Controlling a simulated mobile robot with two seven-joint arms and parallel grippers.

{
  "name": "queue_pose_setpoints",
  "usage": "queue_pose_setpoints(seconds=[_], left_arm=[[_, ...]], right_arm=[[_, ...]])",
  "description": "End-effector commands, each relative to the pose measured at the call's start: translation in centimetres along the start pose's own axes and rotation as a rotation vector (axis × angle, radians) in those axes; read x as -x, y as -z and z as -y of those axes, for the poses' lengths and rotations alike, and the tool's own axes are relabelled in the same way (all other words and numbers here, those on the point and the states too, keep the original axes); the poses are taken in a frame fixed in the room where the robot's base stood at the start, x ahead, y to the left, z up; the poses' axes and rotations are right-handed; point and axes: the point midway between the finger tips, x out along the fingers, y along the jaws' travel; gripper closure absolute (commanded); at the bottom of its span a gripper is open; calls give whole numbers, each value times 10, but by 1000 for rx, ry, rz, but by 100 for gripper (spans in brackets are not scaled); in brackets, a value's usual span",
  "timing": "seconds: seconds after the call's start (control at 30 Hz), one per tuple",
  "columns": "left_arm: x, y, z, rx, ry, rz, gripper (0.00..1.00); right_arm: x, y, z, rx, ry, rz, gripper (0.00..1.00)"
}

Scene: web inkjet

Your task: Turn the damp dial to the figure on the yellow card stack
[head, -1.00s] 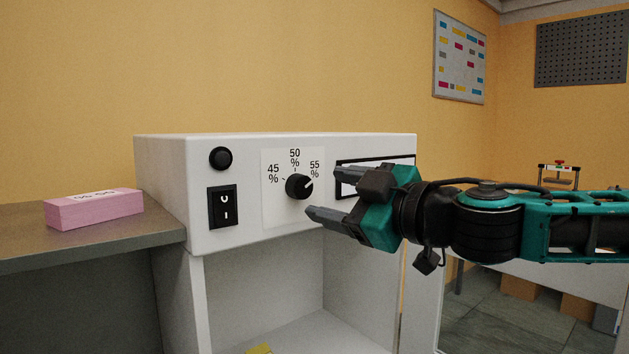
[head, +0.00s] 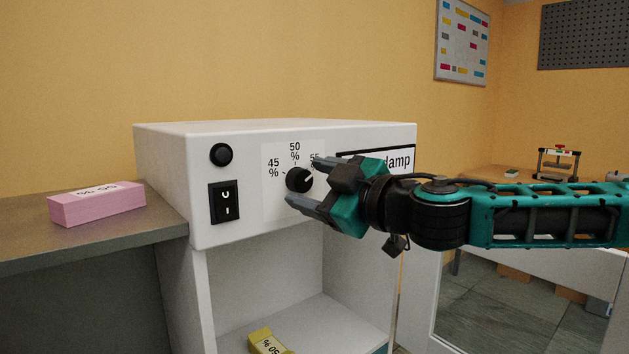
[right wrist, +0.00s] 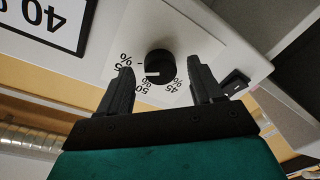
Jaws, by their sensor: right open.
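The damp dial (head: 299,180) is a black knob on a white scale plate marked 45 %, 50 % and 55 %. Its white pointer line is toward 55 %. My right gripper (head: 304,182) is open, its fingertips above and below the dial in the head view. In the right wrist view the dial (right wrist: 159,64) sits between and beyond the two finger ends, with gaps on both sides. The yellow card stack (head: 259,337) lies in the open bay below, partly cut off; its upside-down figure seems to read 50 %. My left gripper is not in view.
The white cabinet (head: 165,190) also carries a round black button (head: 221,154) and a rocker switch (head: 224,203) left of the dial. A framed damp label (head: 400,161) is partly behind my gripper. A pink card stack (head: 97,204) lies on the grey counter (head: 30,247).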

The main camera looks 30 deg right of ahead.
Motion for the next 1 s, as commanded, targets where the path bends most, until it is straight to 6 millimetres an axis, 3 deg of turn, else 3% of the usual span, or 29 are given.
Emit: queue_pose_setpoints(seconds=[0.43,1.0], left_arm=[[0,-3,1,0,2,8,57],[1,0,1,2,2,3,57]], right_arm=[[-2,0,0,-2,-1,0,34],[-2,0,0,-1,-1,0,88]])
